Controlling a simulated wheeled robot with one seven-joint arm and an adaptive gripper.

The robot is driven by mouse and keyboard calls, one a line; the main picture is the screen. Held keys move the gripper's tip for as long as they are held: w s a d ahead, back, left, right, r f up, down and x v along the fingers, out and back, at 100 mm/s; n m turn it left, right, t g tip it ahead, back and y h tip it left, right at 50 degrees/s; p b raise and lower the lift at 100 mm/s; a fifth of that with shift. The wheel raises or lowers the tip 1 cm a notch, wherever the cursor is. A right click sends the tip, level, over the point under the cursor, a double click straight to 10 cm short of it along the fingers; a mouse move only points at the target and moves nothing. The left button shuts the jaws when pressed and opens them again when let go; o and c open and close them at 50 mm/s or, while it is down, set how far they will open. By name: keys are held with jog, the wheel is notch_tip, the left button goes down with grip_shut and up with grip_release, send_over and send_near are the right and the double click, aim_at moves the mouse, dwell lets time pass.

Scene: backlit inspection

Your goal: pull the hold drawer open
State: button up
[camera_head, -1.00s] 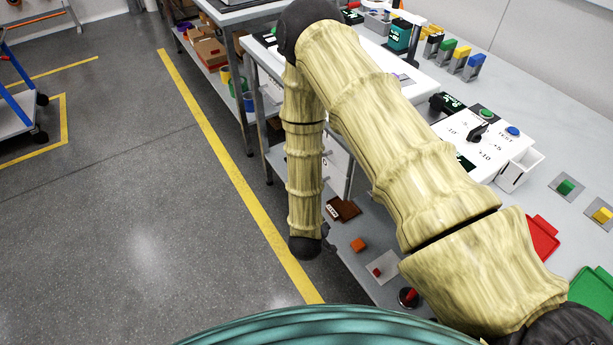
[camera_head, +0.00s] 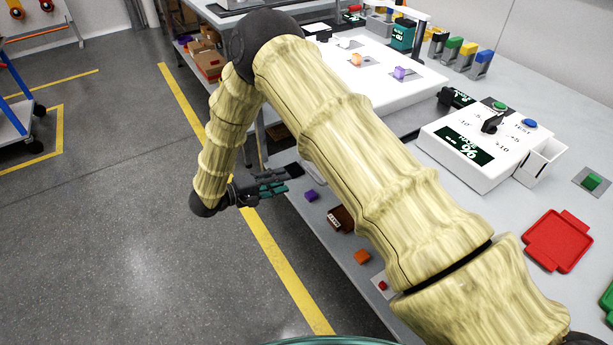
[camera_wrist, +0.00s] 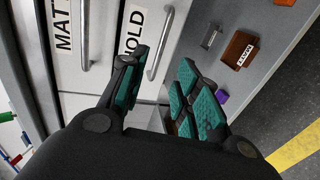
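The hold drawer (camera_wrist: 119,58) has a white front with a "HOLD" label, in the wrist view. Its grey bar handle (camera_wrist: 162,38) runs beside the label, and its lower end shows between my fingers. The front looks about level with the "MATT" drawer (camera_wrist: 65,75) to its left. My gripper (camera_wrist: 166,76) is open, with teal-padded fingers apart and nothing held. I cannot tell how far the fingertips are from the handle. In the head view my gripper (camera_head: 290,180) is at the bench's left edge; the drawer fronts are hidden behind my arm.
A brown labelled holder (camera_wrist: 240,50), a purple cube (camera_head: 311,195) and an orange cube (camera_head: 362,257) lie along the bench edge. A white control box (camera_head: 480,150) and a red tray (camera_head: 558,240) are to the right.

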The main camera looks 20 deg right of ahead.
jog(key=x, duration=1)
jog(key=shift+d, duration=0.15)
grip_shut()
